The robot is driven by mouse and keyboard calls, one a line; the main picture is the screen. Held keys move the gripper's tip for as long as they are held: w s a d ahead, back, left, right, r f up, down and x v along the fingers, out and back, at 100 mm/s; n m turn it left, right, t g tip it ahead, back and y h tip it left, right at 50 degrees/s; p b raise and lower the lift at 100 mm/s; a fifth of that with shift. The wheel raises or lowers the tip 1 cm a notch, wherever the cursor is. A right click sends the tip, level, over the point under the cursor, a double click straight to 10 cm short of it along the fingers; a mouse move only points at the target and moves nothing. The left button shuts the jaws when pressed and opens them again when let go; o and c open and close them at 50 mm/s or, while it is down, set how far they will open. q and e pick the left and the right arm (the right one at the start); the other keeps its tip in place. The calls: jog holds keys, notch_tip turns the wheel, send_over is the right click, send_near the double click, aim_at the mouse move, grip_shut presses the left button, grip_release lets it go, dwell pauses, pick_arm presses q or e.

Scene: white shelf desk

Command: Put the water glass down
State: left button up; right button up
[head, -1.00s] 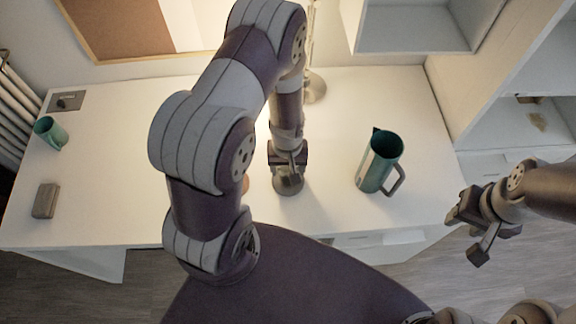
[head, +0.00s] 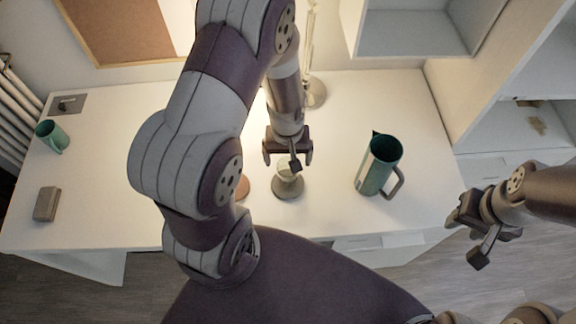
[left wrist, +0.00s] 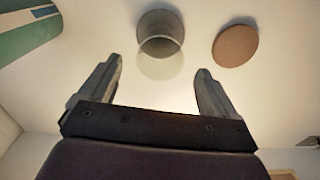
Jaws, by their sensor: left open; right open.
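The water glass (head: 289,166) is clear and stands on a round grey coaster (head: 287,187) near the front of the white desk. In the left wrist view the glass (left wrist: 160,66) shows ahead of the fingertips, with the grey coaster (left wrist: 160,22) under or behind it. My left gripper (head: 288,160) is open just behind the glass in the head view. Its fingers (left wrist: 158,80) are spread with nothing between them. My right gripper (head: 468,232) is open and empty, off the desk's right front side.
A green pitcher (head: 377,165) stands to the right of the glass. A brown round coaster (left wrist: 235,46) lies beside the grey one. A green mug (head: 50,137) and a grey-brown block (head: 46,204) are at the far left. A lamp base (head: 314,92) stands behind.

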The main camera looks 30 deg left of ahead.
pick_arm(q)
jog(key=s+d+r+m, duration=0.1)
jog(key=s+r+m, duration=0.1)
jog(key=r, duration=0.4)
jog(key=s+d+r+m+t, duration=0.1)
jog(key=s+r+m, duration=0.1)
jog(key=r, duration=0.5)
jog(key=shift+d+m, duration=0.25)
jog(key=shift+m, duration=0.65)
jog(key=shift+s+r, duration=0.15)
